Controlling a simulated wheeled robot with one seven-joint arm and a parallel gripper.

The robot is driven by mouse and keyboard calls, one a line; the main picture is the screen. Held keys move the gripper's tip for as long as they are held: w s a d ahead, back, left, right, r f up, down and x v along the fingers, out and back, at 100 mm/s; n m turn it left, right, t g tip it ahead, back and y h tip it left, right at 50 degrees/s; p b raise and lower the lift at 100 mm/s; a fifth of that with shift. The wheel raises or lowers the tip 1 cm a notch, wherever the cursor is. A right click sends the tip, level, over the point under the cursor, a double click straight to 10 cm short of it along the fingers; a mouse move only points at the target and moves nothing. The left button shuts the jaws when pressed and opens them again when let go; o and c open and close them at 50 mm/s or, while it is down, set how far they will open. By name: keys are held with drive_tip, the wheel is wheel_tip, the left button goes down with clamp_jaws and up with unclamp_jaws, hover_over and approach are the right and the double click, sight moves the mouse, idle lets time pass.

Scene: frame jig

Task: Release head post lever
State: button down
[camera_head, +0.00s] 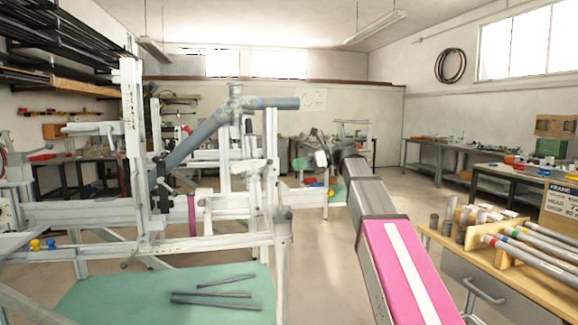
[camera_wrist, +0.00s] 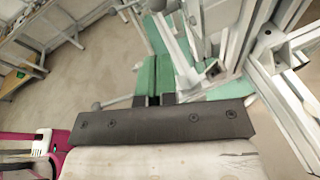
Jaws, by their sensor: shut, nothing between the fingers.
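The white frame jig (camera_head: 134,150) fills the left and middle of the head view. It holds blue-grey tubes (camera_head: 187,146) that meet at an upright head tube (camera_head: 235,103). Small levers and knobs show on its posts, one dark-ended lever (camera_head: 258,164) on the right post; I cannot tell surely which is the head post lever. My gripper (camera_head: 322,152) is right of the jig, apart from it in the head view. In the wrist view my gripper (camera_wrist: 154,88) is shut and empty. A grey rod with a rounded end (camera_wrist: 98,105) shows just left of its fingers.
A green mat (camera_head: 150,295) with several loose dark tubes (camera_head: 215,293) lies under the jig. A wooden-topped bench (camera_head: 520,275) with tubes in a rack stands at the right. White jig beams (camera_wrist: 285,95) crowd the right of the wrist view. Open floor (camera_head: 325,235) lies between.

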drive_tip(key=v, duration=0.6)
approach(262, 169)
drive_tip(key=a+f, duration=0.1)
drive_tip(key=a, duration=0.1)
drive_tip(key=shift+w+a+r, duration=0.1)
drive_tip(key=shift+a, duration=0.35)
idle(0.3)
drive_tip(key=shift+a+r, duration=0.7)
drive_tip(key=shift+d, duration=0.1)
